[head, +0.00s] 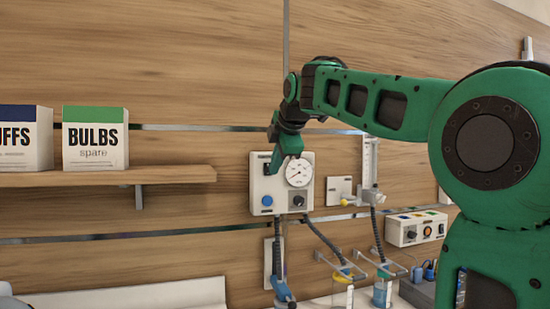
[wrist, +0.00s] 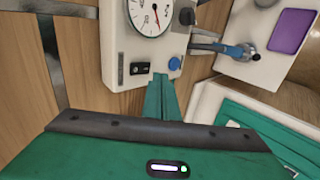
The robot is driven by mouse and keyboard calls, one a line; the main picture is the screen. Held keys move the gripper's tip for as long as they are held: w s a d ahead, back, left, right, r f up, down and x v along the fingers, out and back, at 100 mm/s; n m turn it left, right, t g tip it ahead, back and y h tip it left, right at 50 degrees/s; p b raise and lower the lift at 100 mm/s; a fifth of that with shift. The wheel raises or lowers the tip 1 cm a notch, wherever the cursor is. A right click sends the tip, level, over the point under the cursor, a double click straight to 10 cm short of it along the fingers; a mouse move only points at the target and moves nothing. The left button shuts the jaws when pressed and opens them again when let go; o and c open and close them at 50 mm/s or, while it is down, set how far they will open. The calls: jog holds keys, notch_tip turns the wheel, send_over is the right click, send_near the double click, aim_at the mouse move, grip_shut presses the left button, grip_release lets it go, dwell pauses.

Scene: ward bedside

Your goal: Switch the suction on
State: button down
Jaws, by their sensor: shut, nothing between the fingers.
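The suction unit is a pale wall box (head: 255,190) with a round dial gauge (head: 298,173), a blue button (head: 267,200) and a dark knob (head: 298,201). My gripper (head: 273,168) is in front of the box's upper left, partly covering the switch area. Its green fingers (wrist: 160,80) are shut and empty, their tips appearing between switch and button. I cannot tell if they touch the panel.
A shelf (head: 170,175) at left holds a box marked BULBS (head: 96,140) and another box (head: 24,140). Right of the unit are a flowmeter (head: 370,165) and a control box (head: 415,230).

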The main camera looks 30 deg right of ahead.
aim_at(268, 174)
jog(key=shift+w+d+f, duration=0.15)
jog(key=shift+w+d, duration=0.05)
jog(key=shift+w, duration=0.8)
jog(key=shift+w+d+f, duration=0.1)
jog(key=shift+w+d, duration=0.1)
jog(key=shift+w, duration=0.75)
jog(key=shift+w+f, duration=0.1)
jog(key=shift+w, duration=0.05)
